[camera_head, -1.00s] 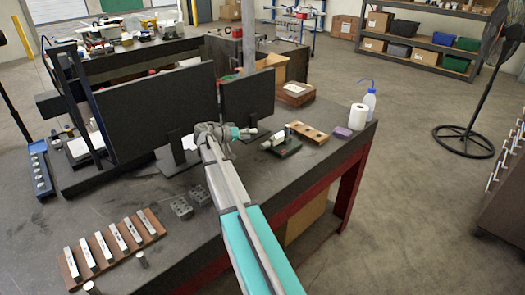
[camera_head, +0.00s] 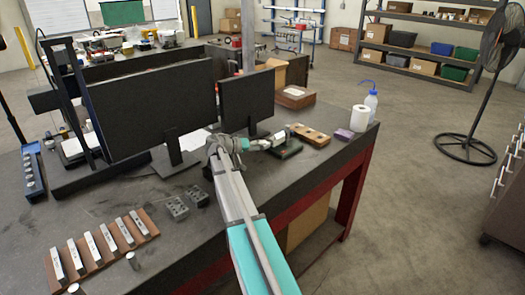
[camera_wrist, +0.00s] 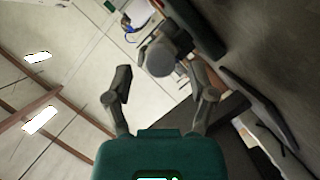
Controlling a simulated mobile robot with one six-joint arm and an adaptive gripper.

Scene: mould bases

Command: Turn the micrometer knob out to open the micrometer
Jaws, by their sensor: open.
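The micrometer (camera_head: 279,137) stands on a dark green base (camera_head: 289,152) near the right part of the workbench. My gripper (camera_head: 265,144) is at its left end in the head view, with the arm coming up from the front. In the wrist view my gripper (camera_wrist: 160,72) is open, one finger on each side. The round grey end of the micrometer knob (camera_wrist: 160,58) faces the camera between and just beyond the fingertips. I cannot tell whether either finger touches it. The measuring gap of the micrometer is too small or hidden to make out.
A wooden block with holes (camera_head: 312,136), a purple box (camera_head: 343,134), a white roll (camera_head: 359,118) and a wash bottle (camera_head: 371,103) are right of the micrometer. Two monitors (camera_head: 150,105) stand behind my arm. Grey blocks (camera_head: 177,207) lie to the left.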

